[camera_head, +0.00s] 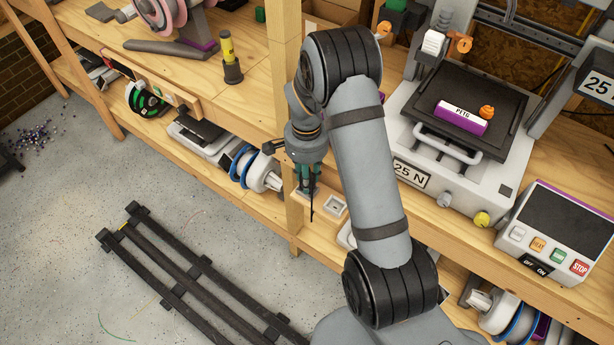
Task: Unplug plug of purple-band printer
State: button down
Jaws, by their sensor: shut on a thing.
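The purple-band printer (452,130) stands on the bench at the right, with a "25 N" plate on its front and a purple "PETG" block (461,117) on its black bed. My gripper (307,186) is below the bench edge, left of the printer, by a wooden post. It points down and is shut on a small plug (308,191), mostly hidden by the fingers. A dark cord (312,210) hangs below it. A white square socket (336,206) is just right of the gripper. Whether the plug sits in a socket cannot be told.
A control box (553,235) with a purple band and a STOP button stands at the right. Spools (253,168) and another machine (203,138) fill the lower shelf. A dark rail track (195,275) lies on the floor.

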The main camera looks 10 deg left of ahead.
jog(key=shift+f+b, duration=0.6)
jog(key=shift+f, duration=0.1)
jog(key=c, duration=1.4)
grip_release()
jog(key=shift+o, duration=0.3)
notch_tip(320, 180, up, 12)
jog(key=shift+r, duration=0.1)
notch_tip(320, 180, down, 12)
jog(key=shift+r, duration=0.1)
jog(key=shift+r+p, duration=0.45)
jog(key=shift+p, duration=0.15)
jog(key=shift+f, duration=0.1)
